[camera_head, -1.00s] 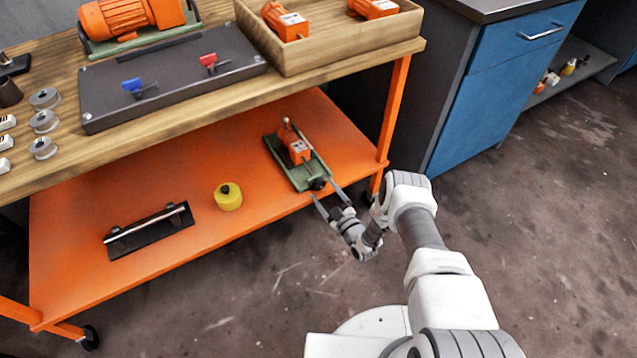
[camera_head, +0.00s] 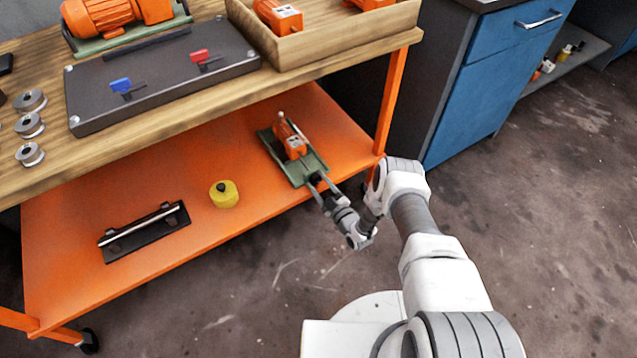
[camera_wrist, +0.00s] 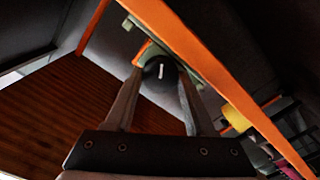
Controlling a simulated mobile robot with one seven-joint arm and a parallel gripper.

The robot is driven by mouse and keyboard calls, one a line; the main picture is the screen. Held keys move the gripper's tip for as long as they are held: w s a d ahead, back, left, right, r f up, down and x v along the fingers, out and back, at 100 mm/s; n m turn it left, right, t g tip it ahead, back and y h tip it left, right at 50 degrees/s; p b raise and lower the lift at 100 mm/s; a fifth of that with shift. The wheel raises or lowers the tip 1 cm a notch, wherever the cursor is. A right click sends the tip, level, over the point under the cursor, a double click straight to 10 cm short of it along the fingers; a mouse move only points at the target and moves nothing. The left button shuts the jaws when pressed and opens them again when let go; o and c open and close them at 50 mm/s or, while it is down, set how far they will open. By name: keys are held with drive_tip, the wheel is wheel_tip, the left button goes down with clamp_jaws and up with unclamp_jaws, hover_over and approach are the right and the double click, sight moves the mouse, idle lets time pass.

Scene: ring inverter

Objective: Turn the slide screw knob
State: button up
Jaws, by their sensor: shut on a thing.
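The slide device, a green base with an orange block (camera_head: 291,139) on it, sits on the orange lower shelf near its right front corner. Its dark round slide screw knob (camera_wrist: 159,74), with a white line on its face, is at the front end of the base. My gripper (camera_head: 314,182) reaches in from the front, its fingertips at the knob. In the wrist view the two fingers (camera_wrist: 157,88) stand on either side of the knob and are shut on it. In the head view the knob is mostly hidden by the fingers.
The orange shelf (camera_head: 150,185) also holds a yellow round object (camera_head: 224,194) and a black plate with a metal rod (camera_head: 143,232). The wooden tabletop (camera_head: 52,172) overhangs above. An orange table leg (camera_head: 390,102) stands right of the device.

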clamp_jaws()
drive_tip(key=shift+m, duration=0.5)
drive_tip(key=m, duration=0.4)
drive_tip(key=shift+d+m, duration=0.1)
drive_tip(key=shift+m, duration=0.3)
drive_tip(key=m, duration=0.4)
drive_tip(key=shift+w+m, duration=0.1)
drive_tip(key=shift+m, duration=0.2)
drive_tip(key=o, duration=0.6)
unclamp_jaws()
